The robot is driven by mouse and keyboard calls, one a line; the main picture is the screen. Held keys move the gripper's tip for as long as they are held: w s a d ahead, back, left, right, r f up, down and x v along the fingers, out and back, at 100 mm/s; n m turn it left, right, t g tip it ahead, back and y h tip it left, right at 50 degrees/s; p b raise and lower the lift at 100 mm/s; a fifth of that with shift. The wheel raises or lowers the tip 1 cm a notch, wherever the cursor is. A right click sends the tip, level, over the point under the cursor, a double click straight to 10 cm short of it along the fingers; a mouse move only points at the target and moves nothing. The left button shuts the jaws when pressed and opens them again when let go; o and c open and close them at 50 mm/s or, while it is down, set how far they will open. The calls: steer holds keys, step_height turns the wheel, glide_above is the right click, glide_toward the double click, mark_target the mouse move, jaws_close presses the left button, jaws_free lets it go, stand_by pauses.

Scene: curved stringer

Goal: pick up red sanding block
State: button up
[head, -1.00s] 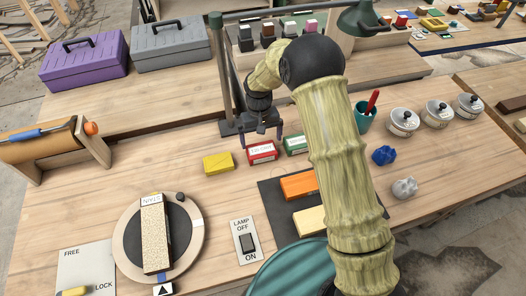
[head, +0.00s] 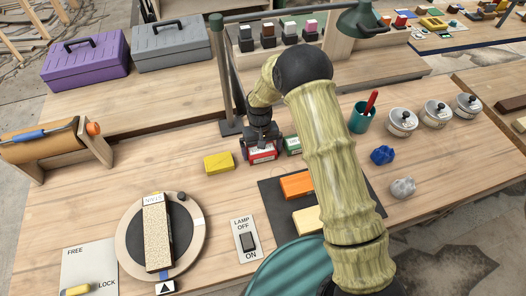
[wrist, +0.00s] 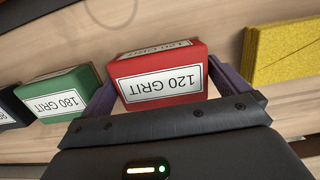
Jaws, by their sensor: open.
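The red sanding block (wrist: 160,77), with a white label reading 120 GRIT, sits on the wooden bench. In the head view the red block (head: 263,153) is partly hidden under my gripper (head: 262,150). In the wrist view my gripper (wrist: 162,88) is open, with one finger on each side of the red block. I cannot tell whether the fingers touch it. The block's lower part is hidden by my gripper's body.
A green 180 GRIT block (wrist: 58,94) stands close to the left of the red block, and a yellow block (wrist: 282,52) stands to the right. A dark mat (head: 277,208) with orange and cream blocks lies nearer.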

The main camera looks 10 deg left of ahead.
steer(key=c, duration=0.9)
steer(key=shift+r, duration=0.2)
step_height(320, 180, up, 10)
steer(key=shift+f+b, duration=0.15)
steer(key=shift+b, duration=0.6)
